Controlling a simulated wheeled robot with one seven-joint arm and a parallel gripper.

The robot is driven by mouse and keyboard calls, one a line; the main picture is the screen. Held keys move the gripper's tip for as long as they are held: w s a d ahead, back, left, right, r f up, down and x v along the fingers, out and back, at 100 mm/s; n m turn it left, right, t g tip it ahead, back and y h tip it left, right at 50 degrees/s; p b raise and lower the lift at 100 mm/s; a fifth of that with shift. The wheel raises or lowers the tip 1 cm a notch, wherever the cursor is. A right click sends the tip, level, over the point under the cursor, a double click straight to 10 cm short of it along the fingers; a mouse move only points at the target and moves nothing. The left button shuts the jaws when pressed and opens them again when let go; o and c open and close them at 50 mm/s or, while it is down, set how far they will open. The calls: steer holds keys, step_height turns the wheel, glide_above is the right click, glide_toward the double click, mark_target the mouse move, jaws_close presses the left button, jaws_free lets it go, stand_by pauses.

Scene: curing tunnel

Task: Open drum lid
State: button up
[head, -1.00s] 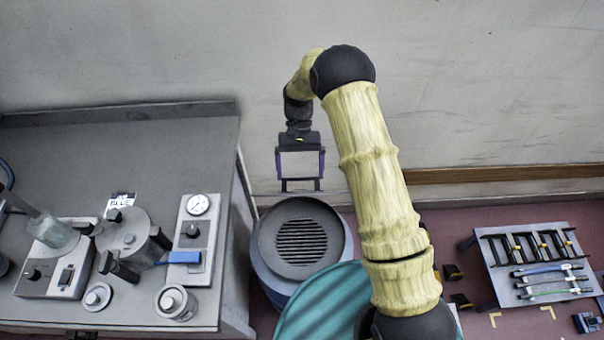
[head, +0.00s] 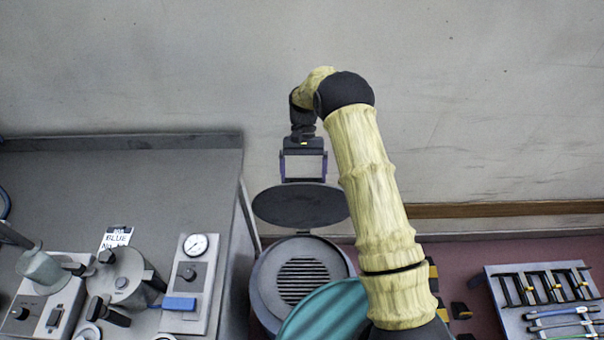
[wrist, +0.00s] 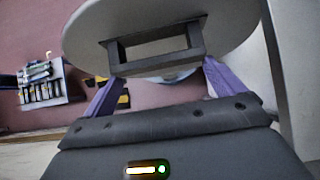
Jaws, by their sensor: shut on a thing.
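The drum lid (head: 300,207) is a plain dark disc hanging above the round drum (head: 262,300), with a gap between them at the front. In the wrist view the lid (wrist: 85,30) looks grey, with a rectangular bar handle (wrist: 155,66) on it. My gripper (head: 303,178) is above the lid, and its purple fingers reach the two ends of the handle. It is shut on the handle. The drum's top shows a slotted grille (head: 302,280). My arm and a teal round thing cover part of the drum's right side.
A grey bench (head: 120,200) with a gauge panel (head: 190,275), a clamped pot (head: 125,275) and a blue-handled part (head: 180,304) stands close left. The wall (head: 450,100) is behind. A rack of tools (head: 545,290) is at right. Floor shows between drum and rack.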

steer(key=shift+f, duration=0.2)
steer(key=o, duration=1)
steer(key=shift+w, duration=0.1)
steer(key=shift+o, duration=0.2)
steer(key=b+v, duration=0.2)
steer(key=v, duration=0.5)
steer(key=shift+w, duration=0.35)
steer(key=shift+r, duration=0.25)
steer(key=s+d+r+t, duration=0.6)
steer(key=s+d+r, duration=0.1)
steer(key=s+d, duration=0.2)
steer(key=s+d+r+t, duration=0.1)
steer(key=s+d+t, duration=0.3)
steer(key=s, duration=1)
steer(key=shift+s+d, duration=0.3)
steer(key=shift+d, duration=0.15)
